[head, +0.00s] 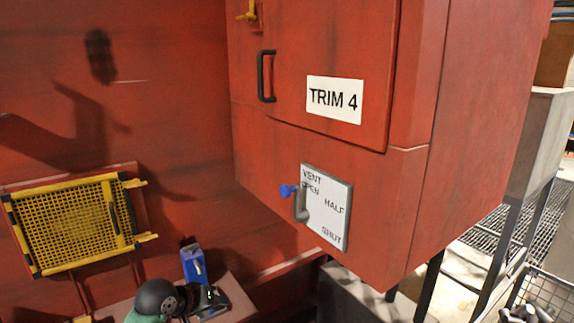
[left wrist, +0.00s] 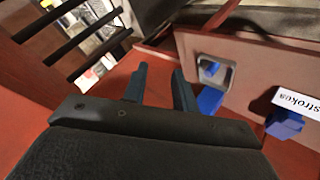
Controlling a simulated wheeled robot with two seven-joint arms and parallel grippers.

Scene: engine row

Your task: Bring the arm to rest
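My left gripper (left wrist: 160,80) shows in the left wrist view with its two fingers apart and nothing between them. Behind the fingers is a red surface. In the head view, the dark shape low in the picture (head: 208,300) appears to be this gripper with part of my arm, in front of a ledge; its fingers cannot be made out there. My right gripper is not in view.
A red cabinet marked TRIM 4 (head: 380,65) juts out at centre. Its vent plate (head: 335,222) has a blue-tipped lever (head: 300,203) near OPEN. A yellow mesh guard (head: 70,228) is at left. A blue block (head: 192,264) stands by the ledge.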

